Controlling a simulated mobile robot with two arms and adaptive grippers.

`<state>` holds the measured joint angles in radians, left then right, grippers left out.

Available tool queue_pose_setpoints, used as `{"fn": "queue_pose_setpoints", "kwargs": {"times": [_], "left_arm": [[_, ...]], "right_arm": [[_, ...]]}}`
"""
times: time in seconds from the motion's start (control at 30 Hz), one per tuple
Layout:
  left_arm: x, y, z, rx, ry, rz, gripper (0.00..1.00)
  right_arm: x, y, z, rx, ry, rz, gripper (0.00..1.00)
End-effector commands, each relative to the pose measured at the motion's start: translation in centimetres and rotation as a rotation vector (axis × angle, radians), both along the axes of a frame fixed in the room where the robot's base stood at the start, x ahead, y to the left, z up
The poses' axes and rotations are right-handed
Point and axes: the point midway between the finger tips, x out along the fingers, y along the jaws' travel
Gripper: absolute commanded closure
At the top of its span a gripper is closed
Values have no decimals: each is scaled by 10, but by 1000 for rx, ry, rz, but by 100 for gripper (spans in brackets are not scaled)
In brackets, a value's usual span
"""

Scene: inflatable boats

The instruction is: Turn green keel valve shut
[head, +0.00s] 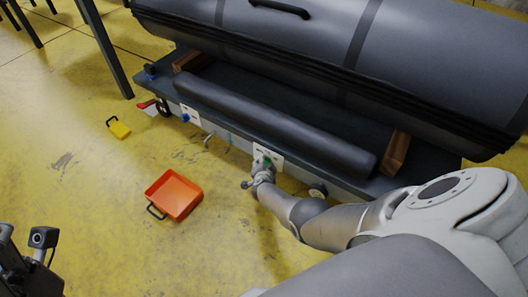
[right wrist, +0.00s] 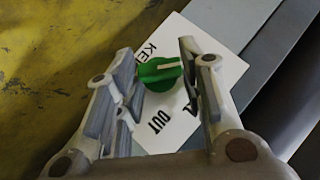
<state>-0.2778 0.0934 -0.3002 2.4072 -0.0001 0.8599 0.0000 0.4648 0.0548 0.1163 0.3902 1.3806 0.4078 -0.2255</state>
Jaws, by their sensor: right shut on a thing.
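The green keel valve (right wrist: 160,75) is a round knob with a pale pointer line on a white plate (right wrist: 205,82), with lettering starting "KE" and the word "OUT". The pointer line points to the right in the right wrist view. My right gripper (right wrist: 157,62) has its two fingers on either side of the knob and is shut on it. In the head view the right gripper (head: 263,168) is at the side of the low dark cart, and a bit of the green valve (head: 267,160) shows there. Part of my left arm's end shows at the lower left; its fingers cannot be made out.
A grey inflatable boat (head: 330,45) lies above the cart, with a grey tube (head: 270,120) and wooden blocks (head: 396,152) on the deck. Another plate with a blue knob (head: 186,117) is further left. An orange tray (head: 174,194) and a yellow box (head: 119,128) stand on the floor.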

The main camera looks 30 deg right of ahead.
Motion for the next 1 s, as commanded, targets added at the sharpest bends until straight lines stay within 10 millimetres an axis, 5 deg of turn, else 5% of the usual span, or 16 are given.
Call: {"fn": "queue_pose_setpoints", "kwargs": {"times": [0.5,0.53,0.67,1.0], "left_arm": [[0,0,-1,0,7,-1,42],[0,0,-1,0,7,-1,42],[0,0,-1,0,7,-1,42],[1,0,-1,1,5,1,42]], "right_arm": [[0,0,-1,-4,10,0,88],[0,0,-1,-4,10,0,61],[0,0,0,-4,10,0,44],[0,0,0,-4,8,-1,42]]}}
